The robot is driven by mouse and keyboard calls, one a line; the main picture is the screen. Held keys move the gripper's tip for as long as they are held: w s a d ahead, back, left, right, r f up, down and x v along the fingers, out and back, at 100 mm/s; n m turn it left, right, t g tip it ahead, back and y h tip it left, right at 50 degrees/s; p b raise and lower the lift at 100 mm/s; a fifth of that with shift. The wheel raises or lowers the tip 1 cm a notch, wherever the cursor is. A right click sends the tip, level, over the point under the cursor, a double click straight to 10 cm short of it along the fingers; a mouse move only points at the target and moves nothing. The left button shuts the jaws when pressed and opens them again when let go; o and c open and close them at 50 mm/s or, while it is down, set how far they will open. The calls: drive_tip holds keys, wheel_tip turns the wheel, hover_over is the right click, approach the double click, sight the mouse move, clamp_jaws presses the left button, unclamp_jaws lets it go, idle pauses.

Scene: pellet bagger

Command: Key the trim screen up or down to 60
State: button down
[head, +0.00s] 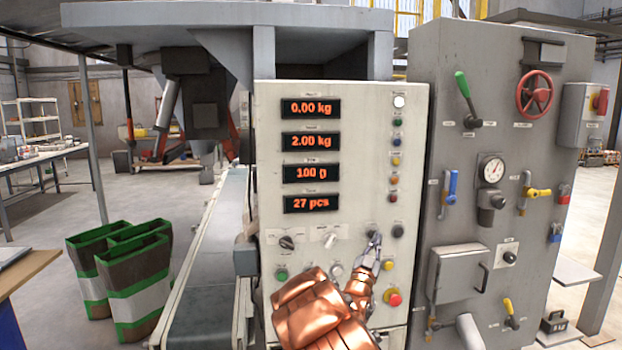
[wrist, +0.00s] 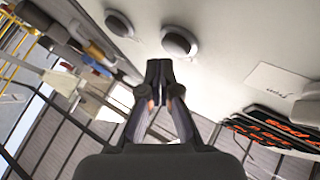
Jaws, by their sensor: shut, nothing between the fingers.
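The control panel (head: 330,150) has four dark screens with orange digits. The third screen (head: 312,173) reads 100 g; its small label looks like "Trim". Two dark round buttons, a left one (head: 373,231) and a right one (head: 398,230), sit side by side lower down. My gripper (head: 376,240) is shut and empty, its tips just below and in front of the left button. In the wrist view the tips (wrist: 158,68) are beside the nearer button (wrist: 180,40), and I cannot tell whether they touch. The other button (wrist: 118,22) is farther off.
Other screens read 0.00 kg, 2.00 kg and 27 pcs. A black rotary knob (head: 287,242), a red stop button (head: 394,298) and a column of small coloured buttons (head: 396,155) share the panel. A grey valve cabinet (head: 480,130) stands right, a conveyor (head: 212,250) left.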

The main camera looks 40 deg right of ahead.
drive_tip(key=shift+s+a, duration=0.1)
drive_tip(key=shift+s, duration=0.05)
drive_tip(key=s+a+b, duration=0.2)
drive_tip(key=s, duration=0.1)
drive_tip(key=s+a+b, duration=0.1)
drive_tip(key=s, duration=0.1)
drive_tip(key=shift+a, duration=0.1)
idle(0.6)
drive_tip(key=shift+w, duration=0.15)
idle(1.3)
